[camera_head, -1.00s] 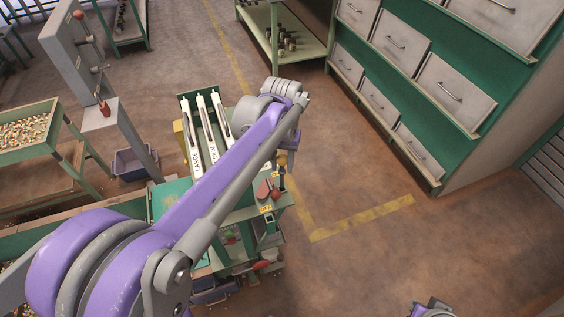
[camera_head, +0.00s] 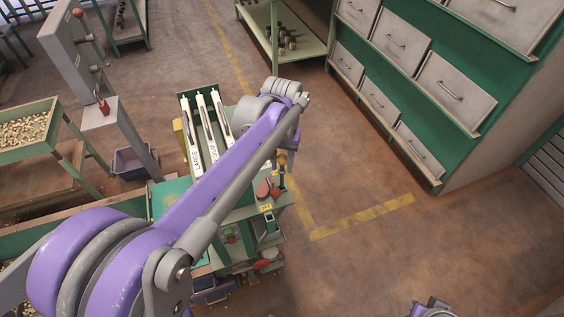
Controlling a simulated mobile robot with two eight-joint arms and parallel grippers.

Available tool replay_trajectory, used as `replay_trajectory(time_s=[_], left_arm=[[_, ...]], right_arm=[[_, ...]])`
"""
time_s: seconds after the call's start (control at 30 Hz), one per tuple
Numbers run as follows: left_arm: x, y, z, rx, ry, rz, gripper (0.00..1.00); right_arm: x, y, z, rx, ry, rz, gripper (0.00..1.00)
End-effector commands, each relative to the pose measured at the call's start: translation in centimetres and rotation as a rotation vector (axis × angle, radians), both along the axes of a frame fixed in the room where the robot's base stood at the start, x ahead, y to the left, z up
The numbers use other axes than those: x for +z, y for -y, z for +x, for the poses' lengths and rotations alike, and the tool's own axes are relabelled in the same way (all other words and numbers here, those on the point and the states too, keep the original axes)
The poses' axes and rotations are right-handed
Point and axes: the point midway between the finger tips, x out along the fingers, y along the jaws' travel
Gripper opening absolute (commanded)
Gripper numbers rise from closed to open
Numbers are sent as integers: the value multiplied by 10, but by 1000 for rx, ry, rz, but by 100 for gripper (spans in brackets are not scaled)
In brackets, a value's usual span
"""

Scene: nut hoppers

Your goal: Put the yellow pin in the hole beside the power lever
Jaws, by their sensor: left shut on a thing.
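My left arm crosses the view from the lower left over the green machine (camera_head: 240,213). Its gripper (camera_head: 282,172) is small and partly hidden at the machine's right edge, pointing down and shut. A small yellow piece, seemingly the yellow pin (camera_head: 282,158), shows at the gripper. A red knob (camera_head: 276,193) and a dark red disc (camera_head: 264,187) are just below and left of it, above a yellow label (camera_head: 265,208). Which part is the power lever, and where the hole is, I cannot tell. My right gripper's fingers do not show; only a bit of my right arm is at the bottom edge.
White labelled strips (camera_head: 192,135) stand in the machine's top. A drawer cabinet (camera_head: 470,55) fills the upper right. The floor right of the machine is clear.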

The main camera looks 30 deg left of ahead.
Motion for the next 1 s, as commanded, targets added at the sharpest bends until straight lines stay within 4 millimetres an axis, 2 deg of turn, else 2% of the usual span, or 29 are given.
replay_trajectory(time_s=[0.27,1.0], left_arm=[[-3,0,0,0,0,0,0],[-25,0,0,0,-1,0,0]], right_arm=[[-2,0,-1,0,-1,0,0],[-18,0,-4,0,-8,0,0]])
